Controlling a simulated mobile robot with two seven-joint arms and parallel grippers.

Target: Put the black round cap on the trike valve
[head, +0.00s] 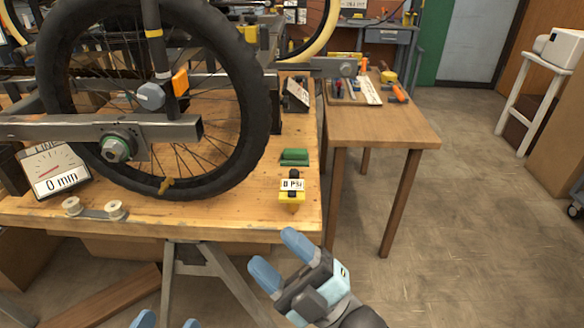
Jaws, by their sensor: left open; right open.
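The trike wheel (256,110) with its black tyre stands upright at the left of the workbench (230,210). A small brass-coloured valve-like part (166,186) shows low on the rim. I cannot make out a separate black round cap. A yellow gauge (292,190) marked PSI, with a black knob on top, stands near the bench's right front corner. My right gripper (281,258) is open and empty, in front of the bench edge and below the gauge. My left gripper (165,322) is open at the bottom edge, with only its blue fingertips showing.
A dial gauge (54,172) reading 0 mm and two pale spools (115,209) on a plate are at the front left. A green block (294,157) lies behind the yellow gauge. A side table (385,125) with tools stands to the right.

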